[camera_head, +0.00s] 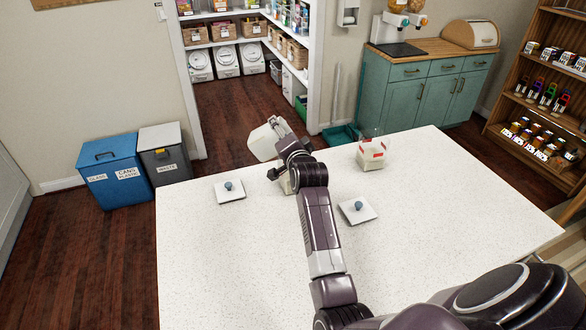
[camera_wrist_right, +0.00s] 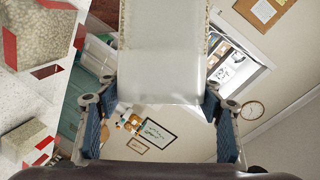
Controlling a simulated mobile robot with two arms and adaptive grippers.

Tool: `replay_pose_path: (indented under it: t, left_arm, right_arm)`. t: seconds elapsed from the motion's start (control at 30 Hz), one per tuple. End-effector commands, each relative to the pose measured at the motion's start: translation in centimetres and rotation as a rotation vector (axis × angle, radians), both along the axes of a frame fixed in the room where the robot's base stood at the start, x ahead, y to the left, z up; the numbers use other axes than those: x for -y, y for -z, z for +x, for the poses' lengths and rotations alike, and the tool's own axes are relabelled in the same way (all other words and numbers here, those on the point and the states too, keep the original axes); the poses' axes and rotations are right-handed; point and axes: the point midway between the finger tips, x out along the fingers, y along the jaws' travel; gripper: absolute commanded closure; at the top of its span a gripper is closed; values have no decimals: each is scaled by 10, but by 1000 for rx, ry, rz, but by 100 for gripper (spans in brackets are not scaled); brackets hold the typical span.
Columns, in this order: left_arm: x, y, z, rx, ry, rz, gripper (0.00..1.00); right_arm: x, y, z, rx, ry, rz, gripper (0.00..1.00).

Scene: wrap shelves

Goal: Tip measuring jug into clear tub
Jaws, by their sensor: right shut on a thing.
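My right gripper (camera_head: 284,158) is shut on a whitish, translucent measuring jug (camera_head: 263,141), held tilted above the far side of the white table. The jug fills the upper middle of the right wrist view (camera_wrist_right: 163,55), between the fingers (camera_wrist_right: 160,125). A clear tub (camera_head: 371,160) with red markings and pale contents stands on the table to the right of the gripper. Another pale container (camera_head: 285,185) sits under the gripper, mostly hidden by it. Grainy contents in a red-marked container (camera_wrist_right: 40,30) show at the left of the wrist view. My left gripper is not in view.
Two white lids with blue knobs lie on the table, one at left (camera_head: 229,196) and one at right (camera_head: 358,214). The front left of the white table (camera_head: 220,270) is clear. Bins (camera_head: 113,175) stand on the floor at left.

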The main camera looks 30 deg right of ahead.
Motion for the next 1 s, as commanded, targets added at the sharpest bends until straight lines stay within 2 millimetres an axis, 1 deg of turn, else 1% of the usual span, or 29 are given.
replay_pose_path:
  t: [0.03, 0.3, 0.37, 0.43, 0.6, 0.8, 0.87, 1.0]
  left_arm:
    - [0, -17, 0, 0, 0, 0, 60]
    - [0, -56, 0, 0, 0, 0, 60]
    - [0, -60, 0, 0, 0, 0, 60]
    - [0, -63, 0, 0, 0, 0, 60]
    - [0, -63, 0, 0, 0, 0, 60]
    - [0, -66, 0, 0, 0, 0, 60]
    - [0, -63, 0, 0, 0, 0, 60]
    - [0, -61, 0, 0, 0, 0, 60]
  right_arm:
    - [0, -13, 0, -20, -1, -29, 81]
    - [-1, -20, 1, -164, -1, -208, 81]
    - [-1, -21, 1, -194, -1, -245, 81]
    - [0, -19, 1, -220, 0, -276, 81]
    - [-3, -17, 3, -246, 0, -307, 81]
    - [-21, -27, 17, -301, -2, -377, 81]
    - [-26, -26, 21, -320, -2, -399, 81]
    - [-39, -34, 32, -363, -2, -455, 81]
